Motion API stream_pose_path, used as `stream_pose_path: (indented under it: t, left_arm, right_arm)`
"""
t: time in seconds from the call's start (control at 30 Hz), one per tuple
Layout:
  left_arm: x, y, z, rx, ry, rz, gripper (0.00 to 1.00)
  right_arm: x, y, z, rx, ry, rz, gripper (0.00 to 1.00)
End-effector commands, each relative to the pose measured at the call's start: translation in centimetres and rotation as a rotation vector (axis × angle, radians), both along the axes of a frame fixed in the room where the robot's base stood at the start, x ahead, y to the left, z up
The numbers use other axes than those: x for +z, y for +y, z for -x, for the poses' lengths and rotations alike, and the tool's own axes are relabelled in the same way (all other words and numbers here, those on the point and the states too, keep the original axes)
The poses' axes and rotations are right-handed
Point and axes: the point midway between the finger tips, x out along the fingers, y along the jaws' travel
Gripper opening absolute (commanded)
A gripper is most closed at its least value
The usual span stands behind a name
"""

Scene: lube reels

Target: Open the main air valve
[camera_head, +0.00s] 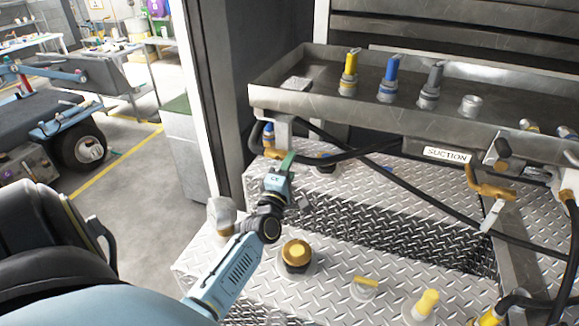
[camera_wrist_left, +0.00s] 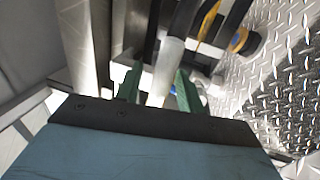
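No label in view names the main air valve. A valve with a yellow handle (camera_head: 273,153) sits under the tray's left end, in the head view. My left gripper (camera_head: 289,158) reaches up from below, its green fingers just beside that valve. In the left wrist view the two green fingers of the left gripper (camera_wrist_left: 160,74) stand apart. A pale cylindrical piece (camera_wrist_left: 170,62) shows between or beyond them; I cannot tell whether they touch it. A yellow strip (camera_wrist_left: 208,20) lies farther right there. My right gripper is not in view.
A metal tray (camera_head: 310,102) holding several coloured nozzles runs above the valve. Black hoses cross below it, near a SUCTION label (camera_head: 446,154) and another yellow handle (camera_head: 490,188). The diamond-plate top (camera_head: 330,255) carries several caps, including a brass one (camera_head: 296,254).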

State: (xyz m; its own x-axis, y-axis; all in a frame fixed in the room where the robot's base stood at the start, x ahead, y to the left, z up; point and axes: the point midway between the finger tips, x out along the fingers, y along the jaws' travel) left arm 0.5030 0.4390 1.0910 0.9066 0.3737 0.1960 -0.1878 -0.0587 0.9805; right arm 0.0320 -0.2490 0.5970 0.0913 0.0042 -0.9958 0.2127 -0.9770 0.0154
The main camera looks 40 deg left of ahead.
Motion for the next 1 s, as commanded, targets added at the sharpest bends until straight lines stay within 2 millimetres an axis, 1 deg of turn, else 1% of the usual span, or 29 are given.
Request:
stream_pose_path:
  t: [0.13,0.23,0.5,0.7,0.83,1.0]
  left_arm:
    - [-0.2,-0.3,0.6,-0.001,0.001,-0.001,0.38]
    - [-0.6,-0.8,1.9,-0.001,0.003,0.001,0.38]
    - [-1.8,-3.0,7.3,0.000,0.003,0.000,0.38]
    - [-2.4,-4.3,10.5,0.000,0.001,-0.001,0.38]
    - [-2.6,-4.8,11.7,0.000,0.001,0.000,0.38]
    - [-2.6,-5.0,12.1,0.000,-0.001,0.001,0.38]
  right_arm:
    - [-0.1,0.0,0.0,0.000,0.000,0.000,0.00]
    - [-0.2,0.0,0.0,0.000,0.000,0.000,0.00]
    - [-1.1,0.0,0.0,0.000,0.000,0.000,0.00]
    - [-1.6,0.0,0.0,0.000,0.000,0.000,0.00]
    - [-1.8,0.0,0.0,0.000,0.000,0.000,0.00]
    - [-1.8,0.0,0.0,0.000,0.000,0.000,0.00]
